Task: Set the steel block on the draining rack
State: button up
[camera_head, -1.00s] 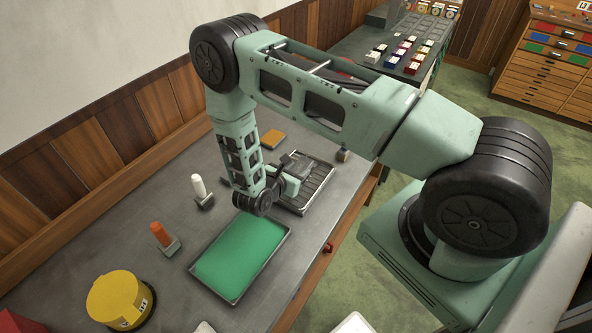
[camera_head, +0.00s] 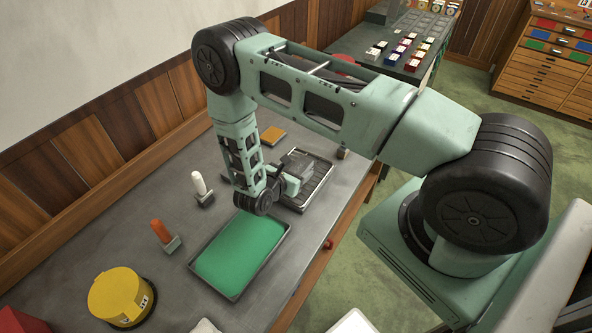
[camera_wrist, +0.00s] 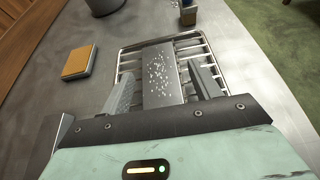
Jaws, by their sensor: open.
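The steel block (camera_wrist: 162,75) is a grey slab with pale specks on its top. It lies on the bars of the draining rack (camera_wrist: 196,45), a metal grid, in the wrist view. My gripper (camera_wrist: 163,82) is open, with one finger on each side of the block. A gap shows between the block and the right finger; whether the left finger touches it I cannot tell. In the head view the rack (camera_head: 321,186) stands beyond the green tray, and the block (camera_head: 297,161) shows on it behind my gripper (camera_head: 290,184).
A green-filled tray (camera_head: 241,255) lies nearer on the grey table. A white-topped stamp (camera_head: 200,186), an orange-handled one (camera_head: 163,234) and a yellow round container (camera_head: 118,296) stand to the left. An orange-yellow pad (camera_wrist: 82,62) lies left of the rack.

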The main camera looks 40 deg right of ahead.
jog(key=b+v, duration=0.5)
jog(key=v, duration=0.7)
jog(key=s+a+r+m+g+y, duration=0.2)
jog(key=s+a+r+m+y, duration=0.4)
jog(key=s+r, duration=0.4)
jog(key=s+a+r+m+g+y, duration=0.2)
jog(key=s+a+r+m+y, duration=0.5)
jog(key=s+r, duration=0.4)
notch_tip(320, 180, up, 3)
jog(key=shift+a+f+m+g, duration=0.15)
jog(key=shift+m+g, duration=0.15)
jog(key=shift+m, duration=0.3)
